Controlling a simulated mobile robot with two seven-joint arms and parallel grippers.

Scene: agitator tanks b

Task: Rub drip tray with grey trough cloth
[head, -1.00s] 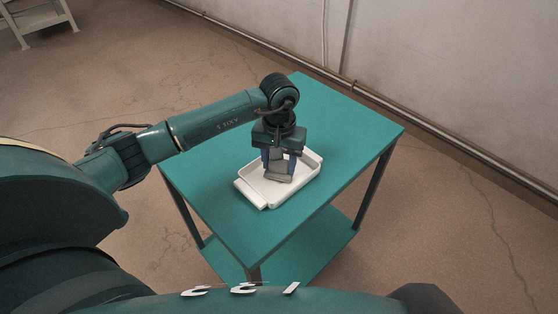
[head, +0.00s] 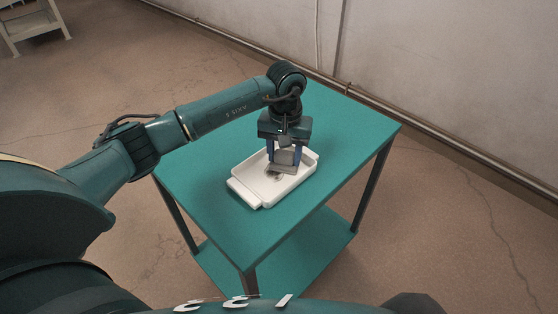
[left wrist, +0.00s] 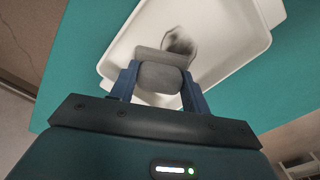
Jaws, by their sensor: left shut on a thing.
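The white drip tray (head: 247,188) lies on the teal table. Its rim also shows in the left wrist view (left wrist: 118,50). My left gripper (head: 284,167) is over the tray and shut on the grey trough cloth (head: 283,169). In the left wrist view the grey cloth (left wrist: 160,76) sits between the two blue fingers, low over the tray floor. A dark smudge (left wrist: 180,42) shows on the tray floor just beyond the cloth. I cannot tell whether the cloth touches the floor. My right gripper is not in view.
The teal table (head: 340,125) has bare top around the tray and a lower shelf (head: 310,250). A pipe runs along the foot of the wall (head: 430,80) behind it. A pale rack (head: 35,22) stands far off at upper left.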

